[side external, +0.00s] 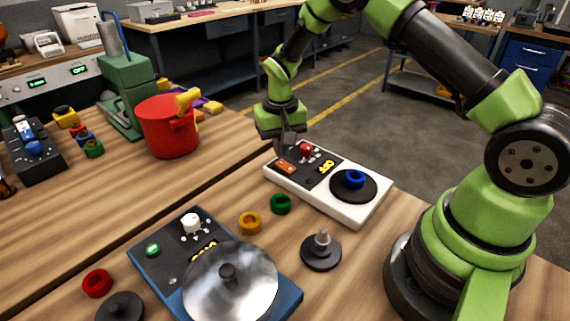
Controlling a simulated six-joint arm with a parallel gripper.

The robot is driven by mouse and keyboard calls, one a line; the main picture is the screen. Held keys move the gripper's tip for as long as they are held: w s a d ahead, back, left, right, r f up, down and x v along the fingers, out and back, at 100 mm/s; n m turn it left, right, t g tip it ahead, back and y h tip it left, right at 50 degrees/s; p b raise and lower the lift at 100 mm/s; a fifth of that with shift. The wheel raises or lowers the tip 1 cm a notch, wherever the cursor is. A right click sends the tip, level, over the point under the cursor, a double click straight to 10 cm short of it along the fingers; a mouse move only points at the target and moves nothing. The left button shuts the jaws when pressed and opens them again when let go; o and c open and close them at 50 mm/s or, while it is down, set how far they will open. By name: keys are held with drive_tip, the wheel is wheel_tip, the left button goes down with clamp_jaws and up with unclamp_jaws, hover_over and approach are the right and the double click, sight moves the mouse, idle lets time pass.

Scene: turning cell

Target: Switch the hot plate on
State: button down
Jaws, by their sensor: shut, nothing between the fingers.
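A white unit (376,212) with a black round plate (368,189) on its right end looks like the hot plate. A blue ring (354,179) sits on the plate. Its dark panel has a red knob (307,149), an orange-red switch (286,167) and a yellow label (326,167) that seems to read OFF. My gripper (286,150) points down at the panel's left end, just left of the red knob and above the switch. It is shut and empty. I cannot tell whether its tips touch the panel.
A blue unit (146,253) with a silver disc (232,283) and white knob stands in front. Green (281,204), yellow (250,222) and red (97,283) rings and a black peg base (321,254) lie around it. A red pot (168,130) stands behind left.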

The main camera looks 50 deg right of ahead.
sight(281, 163)
drive_tip(key=shift+f, duration=1.25)
idle(0.4)
drive_tip(key=shift+r, duration=3.55)
